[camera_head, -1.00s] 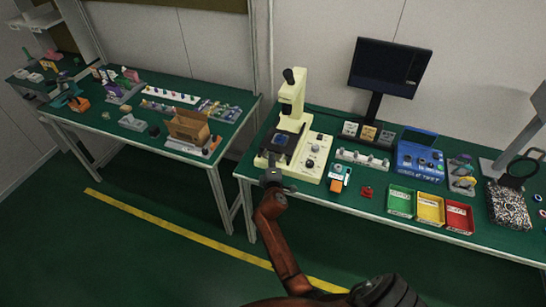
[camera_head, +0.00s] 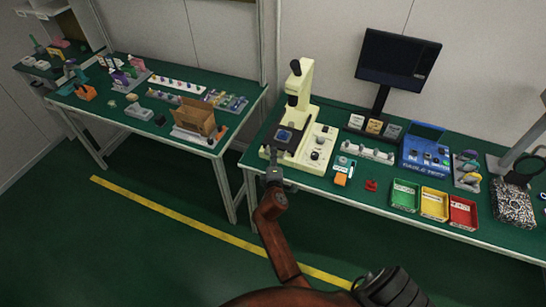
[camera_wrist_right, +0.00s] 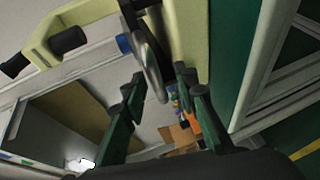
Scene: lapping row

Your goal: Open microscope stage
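The cream microscope (camera_head: 305,95) stands on the green bench, with its dark stage (camera_head: 285,137) low at its front. My right gripper (camera_head: 273,170) is at the bench's front edge, just in front of the microscope base. In the right wrist view, the gripper's green fingers (camera_wrist_right: 160,84) are apart. A grey rounded piece of the microscope (camera_wrist_right: 152,70) shows between and beyond the fingertips; contact cannot be told. The cream microscope arm (camera_wrist_right: 75,35) is at upper left there. My left gripper is not in view.
Right of the microscope are an orange-and-white item (camera_head: 341,179), a small red part (camera_head: 371,185) and green (camera_head: 404,195), yellow (camera_head: 434,204) and red (camera_head: 463,212) trays. A monitor (camera_head: 398,58) stands behind. A second bench (camera_head: 150,130) is left, across a gap.

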